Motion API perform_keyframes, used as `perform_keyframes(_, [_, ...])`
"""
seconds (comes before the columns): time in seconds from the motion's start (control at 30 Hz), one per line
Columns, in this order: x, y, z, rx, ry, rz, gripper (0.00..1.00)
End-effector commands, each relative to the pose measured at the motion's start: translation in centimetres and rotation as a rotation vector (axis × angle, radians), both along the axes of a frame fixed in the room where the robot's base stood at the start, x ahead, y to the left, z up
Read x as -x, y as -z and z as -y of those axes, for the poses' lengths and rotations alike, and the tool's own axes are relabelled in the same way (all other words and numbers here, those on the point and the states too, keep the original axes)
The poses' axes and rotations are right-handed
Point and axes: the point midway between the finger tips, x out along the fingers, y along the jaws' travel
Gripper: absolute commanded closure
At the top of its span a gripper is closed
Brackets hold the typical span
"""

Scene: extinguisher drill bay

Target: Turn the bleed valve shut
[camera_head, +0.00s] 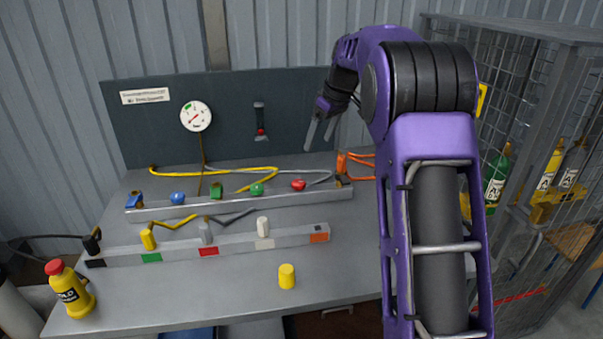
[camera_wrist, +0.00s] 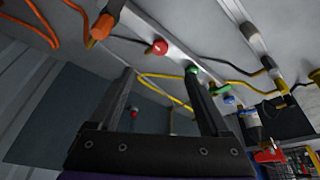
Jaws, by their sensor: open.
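No part carries a readable bleed valve label. A black upright fitting with a red spot (camera_head: 260,122) is on the dark back panel, right of the round gauge (camera_head: 196,116); its red spot (camera_wrist: 134,113) shows between my fingers in the wrist view. Round knobs sit on the rear rail: blue (camera_head: 178,198), green (camera_head: 257,189) and red (camera_head: 298,185). The red knob (camera_wrist: 159,47) and green knob (camera_wrist: 192,69) show beyond my fingertips in the wrist view. My gripper (camera_head: 318,143) is open and empty, above the bench's back right, apart from knobs and fitting.
Yellow, grey and orange hoses lie around the rear rail (camera_head: 240,205). A front rail (camera_head: 280,240) carries coloured labels and upright plugs. A yellow cap (camera_head: 287,276) and a yellow bottle with red top (camera_head: 70,290) stand on the bench. A wire cage with bottles (camera_head: 520,120) is at right.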

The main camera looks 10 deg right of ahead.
Motion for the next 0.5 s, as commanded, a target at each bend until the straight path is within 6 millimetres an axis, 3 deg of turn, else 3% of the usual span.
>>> perform_keyframes(0.27, [-0.8, 1.1, -0.5, -0.037, -0.028, 0.017, 0.19])
perform_keyframes(0.5, [-2.0, 5.3, -1.5, -0.036, -0.028, 0.013, 0.19])
